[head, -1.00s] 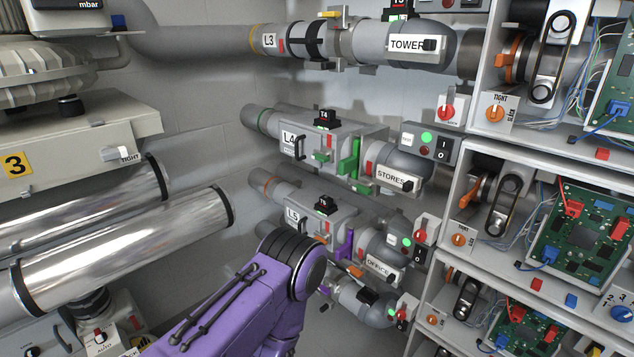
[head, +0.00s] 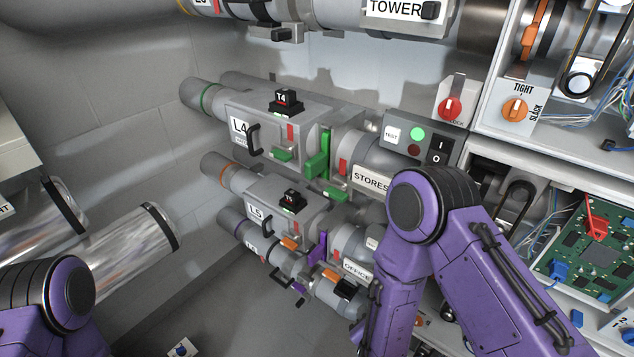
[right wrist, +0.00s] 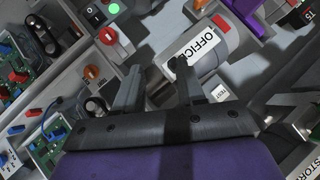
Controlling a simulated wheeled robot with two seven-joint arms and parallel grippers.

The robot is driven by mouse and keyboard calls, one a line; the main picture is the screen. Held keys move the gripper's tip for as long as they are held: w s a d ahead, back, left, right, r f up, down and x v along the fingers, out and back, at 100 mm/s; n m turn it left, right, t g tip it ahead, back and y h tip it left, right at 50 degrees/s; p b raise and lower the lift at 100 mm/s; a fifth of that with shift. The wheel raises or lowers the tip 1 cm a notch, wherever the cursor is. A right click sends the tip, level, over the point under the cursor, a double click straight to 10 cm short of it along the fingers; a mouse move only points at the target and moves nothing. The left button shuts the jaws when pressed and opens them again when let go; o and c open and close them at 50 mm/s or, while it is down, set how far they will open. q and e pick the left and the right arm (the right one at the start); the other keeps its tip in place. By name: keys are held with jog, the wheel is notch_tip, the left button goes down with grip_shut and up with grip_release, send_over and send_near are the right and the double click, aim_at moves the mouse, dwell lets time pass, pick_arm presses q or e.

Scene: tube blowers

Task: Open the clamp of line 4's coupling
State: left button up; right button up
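Line 4's grey housing, labelled L4 (head: 240,127), carries a black T4 block on top in the head view. Its coupling lies between that housing and the STORES pipe (head: 372,178), with a tall upright green part (head: 324,150) and smaller green pieces (head: 283,155) beside it. I cannot tell the clamp's exact state. My right arm crosses the lower right, its elbow in front of the STORES pipe's end; its gripper is hidden there. In the right wrist view my right gripper (right wrist: 157,68) is open and empty, facing the OFFICE pipe (right wrist: 205,48). My left gripper is not in view.
Line 5's housing (head: 258,208), with a purple upright part (head: 317,247), sits just below line 4. A switch box (head: 420,138) stands right of the STORES pipe. Shelves with circuit boards (head: 590,240) fill the right.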

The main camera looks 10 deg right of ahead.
jog(key=w+a+r+m+t+h+p, duration=0.1)
jog(key=w+a+r+m+t, duration=0.15)
jog(key=r, duration=0.25)
jog(key=w+a+r+m+t, duration=0.1)
jog(key=w+a+r, duration=0.15)
jog(key=r, duration=0.35)
jog(key=m+t+h+p, duration=0.2)
jog(key=m+h+p, duration=0.15)
jog(key=m, duration=0.45)
send_near(335, 198)
jog(key=shift+g+h, duration=0.25)
jog(key=p+x, duration=0.1)
jog(key=x, duration=0.7)
jog(key=shift+w+r, duration=0.15)
jog(key=shift+w, duration=0.2)
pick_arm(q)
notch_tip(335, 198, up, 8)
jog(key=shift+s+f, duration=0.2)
pick_arm(e)
jog(key=shift+w+d, duration=0.2)
jog(key=shift+w, duration=0.3)
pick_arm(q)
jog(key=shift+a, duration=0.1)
pick_arm(e)
grip_shut()
